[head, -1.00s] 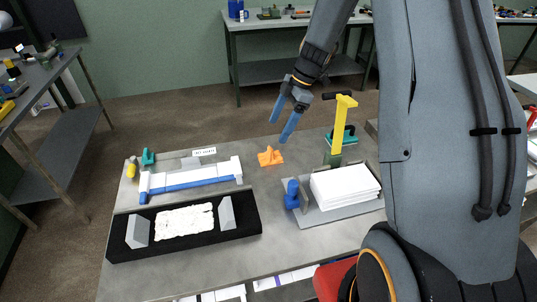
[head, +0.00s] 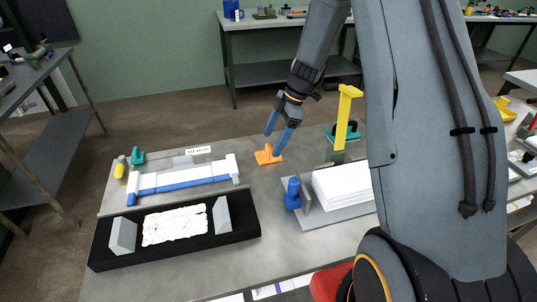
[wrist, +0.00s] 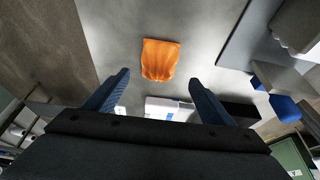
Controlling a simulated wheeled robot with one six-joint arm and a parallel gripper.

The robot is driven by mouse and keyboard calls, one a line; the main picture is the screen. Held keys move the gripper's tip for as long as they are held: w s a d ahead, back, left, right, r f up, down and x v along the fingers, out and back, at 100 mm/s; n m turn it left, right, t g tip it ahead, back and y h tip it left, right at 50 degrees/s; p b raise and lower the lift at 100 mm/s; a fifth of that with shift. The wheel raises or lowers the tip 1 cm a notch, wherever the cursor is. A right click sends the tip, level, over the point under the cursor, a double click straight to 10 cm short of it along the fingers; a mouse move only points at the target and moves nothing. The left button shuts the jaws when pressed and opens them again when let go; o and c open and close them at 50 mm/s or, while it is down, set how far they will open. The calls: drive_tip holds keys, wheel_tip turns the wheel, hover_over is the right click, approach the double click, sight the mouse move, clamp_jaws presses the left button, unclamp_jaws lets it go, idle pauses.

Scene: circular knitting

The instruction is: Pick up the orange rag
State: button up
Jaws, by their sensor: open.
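The orange rag (head: 268,155) lies crumpled on the grey table near its back edge. In the wrist view the rag (wrist: 160,60) is ahead of the fingertips, roughly centred between them. My gripper (head: 274,144) is open with its two blue fingers pointing down at the rag. In the head view one fingertip overlaps the rag; I cannot tell whether it touches. In the wrist view the open gripper (wrist: 160,82) has nothing between its fingers.
A blue and white roller device (head: 184,180) and a black tray (head: 175,232) with white material are left of the rag. A yellow upright tool (head: 343,120), a blue knob (head: 292,194) and a white paper stack (head: 340,187) stand to the right. Bare table lies in front.

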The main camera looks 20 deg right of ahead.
sight(268, 148)
drive_tip(key=shift+p+x, duration=1.15)
drive_tip(key=shift+x, duration=1.35)
drive_tip(key=shift+w, duration=0.2)
drive_tip(key=c, duration=1.1)
